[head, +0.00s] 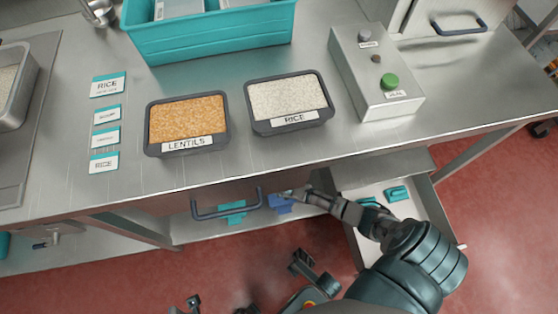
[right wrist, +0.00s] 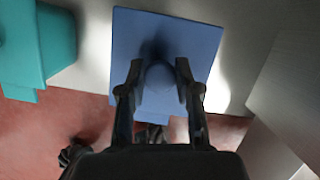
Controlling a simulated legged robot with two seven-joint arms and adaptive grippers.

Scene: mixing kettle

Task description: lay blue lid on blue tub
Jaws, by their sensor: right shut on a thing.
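The blue lid (right wrist: 190,38) is a flat square plate in the right wrist view, with a round blue knob (right wrist: 160,80) at its middle. My right gripper (right wrist: 158,72) is shut on this knob, one finger on each side. In the head view, my right gripper (head: 299,194) is low in front of the bench, at a small blue patch (head: 280,205). I cannot tell the blue tub apart there. The lid hides what is under it, so contact with a tub cannot be told. My left gripper is not in view.
A teal object (head: 232,212) stands left of the blue patch, behind a dark handle (head: 226,209); it also shows in the wrist view (right wrist: 45,45). An open drawer (head: 425,205) with teal items is at right. Lentils (head: 187,122) and rice (head: 289,99) trays stand on the bench (head: 240,168).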

